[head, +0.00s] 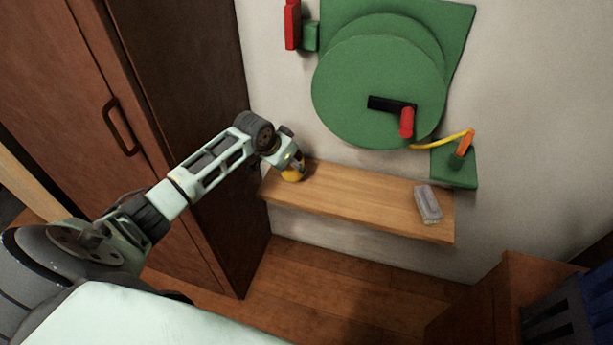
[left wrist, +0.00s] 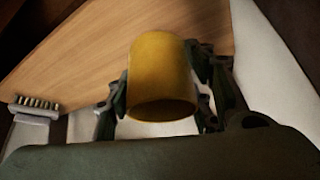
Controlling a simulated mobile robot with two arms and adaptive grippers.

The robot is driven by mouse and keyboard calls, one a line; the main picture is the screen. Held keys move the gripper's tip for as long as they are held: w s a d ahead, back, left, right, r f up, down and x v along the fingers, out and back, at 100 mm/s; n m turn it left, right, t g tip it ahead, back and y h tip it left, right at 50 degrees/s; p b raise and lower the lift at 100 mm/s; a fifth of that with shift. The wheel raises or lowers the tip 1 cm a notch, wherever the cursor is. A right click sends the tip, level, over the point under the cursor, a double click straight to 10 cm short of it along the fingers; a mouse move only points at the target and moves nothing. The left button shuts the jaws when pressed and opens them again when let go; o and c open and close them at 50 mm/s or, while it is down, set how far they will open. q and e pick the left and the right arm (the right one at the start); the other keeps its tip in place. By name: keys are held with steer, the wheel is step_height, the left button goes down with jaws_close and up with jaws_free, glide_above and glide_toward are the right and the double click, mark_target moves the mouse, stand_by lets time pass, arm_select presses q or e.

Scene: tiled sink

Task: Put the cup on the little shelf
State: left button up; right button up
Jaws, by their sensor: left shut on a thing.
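A yellow cup (left wrist: 160,72) is between the fingers of my left gripper (left wrist: 160,100) in the left wrist view, with a finger against each side. In the head view the cup (head: 293,174) shows at the left end of the little wooden shelf (head: 350,195), below my left gripper (head: 296,166), which covers part of it. The shelf (left wrist: 85,50) also fills the upper part of the left wrist view, behind the cup. I cannot tell whether the cup touches the shelf. My right gripper is in neither view.
A grey brush (head: 428,204) lies at the shelf's right end; its bristles (left wrist: 36,103) show in the left wrist view. The shelf's middle is clear. A green wall device (head: 360,85) with a red handle (head: 406,122) hangs above. A brown wardrobe (head: 185,110) stands left.

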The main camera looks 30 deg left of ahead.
mark_target(293, 175)
arm_select(q)
steer(key=shift+f, duration=0.8)
step_height(293, 175, down, 3)
steer(key=shift+f, duration=0.25)
steer(key=shift+f, duration=0.1)
steer(key=o, duration=1.1)
steer(key=shift+o, duration=0.2)
